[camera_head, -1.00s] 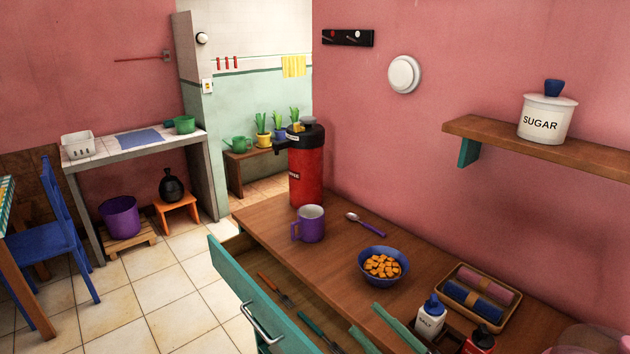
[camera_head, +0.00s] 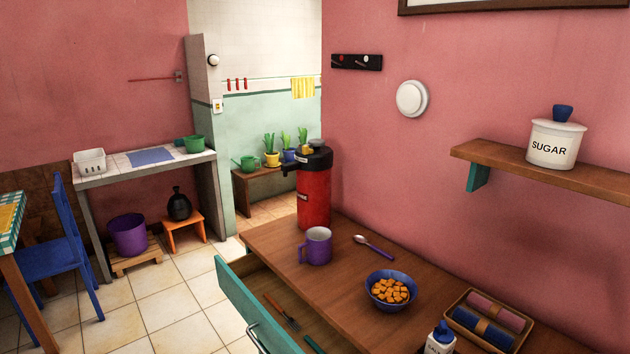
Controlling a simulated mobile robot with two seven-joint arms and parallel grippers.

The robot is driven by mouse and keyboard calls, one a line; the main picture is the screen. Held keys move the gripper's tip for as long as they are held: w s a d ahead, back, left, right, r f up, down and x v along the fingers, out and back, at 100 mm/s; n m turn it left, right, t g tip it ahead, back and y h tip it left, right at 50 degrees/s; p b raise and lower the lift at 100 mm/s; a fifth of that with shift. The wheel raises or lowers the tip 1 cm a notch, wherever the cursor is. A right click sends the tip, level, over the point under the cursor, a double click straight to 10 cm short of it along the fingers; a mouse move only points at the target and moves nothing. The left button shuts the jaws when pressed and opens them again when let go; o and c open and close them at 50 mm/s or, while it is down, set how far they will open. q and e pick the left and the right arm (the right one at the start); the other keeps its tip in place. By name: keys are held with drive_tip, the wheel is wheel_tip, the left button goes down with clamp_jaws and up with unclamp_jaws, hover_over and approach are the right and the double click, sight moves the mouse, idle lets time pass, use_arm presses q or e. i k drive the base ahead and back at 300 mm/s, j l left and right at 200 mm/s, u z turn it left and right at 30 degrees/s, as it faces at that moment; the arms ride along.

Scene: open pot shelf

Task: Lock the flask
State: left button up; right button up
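The flask (camera_head: 314,192) is a red cylinder with a black top and a black spout pointing left. It stands upright at the far left end of the wooden counter (camera_head: 345,285), near the pink wall. A pale yellowish piece shows on its black top, too small to tell whether it is locked. Neither of my grippers is in the picture, and nothing touches the flask.
A purple mug (camera_head: 318,247) stands in front of the flask, with a spoon (camera_head: 374,248), a blue bowl of orange cubes (camera_head: 390,290) and a tray of rolled cloths (camera_head: 487,320) to the right. The teal drawer (camera_head: 250,308) below is pulled open. The sugar shelf (camera_head: 540,170) juts out at right.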

sight(306, 151)
drive_tip(key=z, duration=0.4)
drive_tip(key=j+z, duration=0.2)
drive_tip(key=z, duration=0.15)
drive_tip(key=i+j+z, duration=0.1)
drive_tip(key=z, duration=0.25)
drive_tip(key=j+z, duration=0.6)
drive_tip(key=j, duration=0.15)
drive_tip(key=k+j+z, duration=0.25)
drive_tip(key=j, duration=0.15)
drive_tip(key=k+j, duration=0.1)
drive_tip(key=j, duration=0.35)
drive_tip(key=j+z, duration=0.1)
drive_tip(key=j, duration=0.35)
drive_tip(key=k+j, duration=0.15)
drive_tip(key=j, duration=0.3)
drive_tip(key=k+j, duration=0.1)
drive_tip(key=j, duration=0.35)
drive_tip(key=i, duration=0.1)
drive_tip(key=z, duration=0.05)
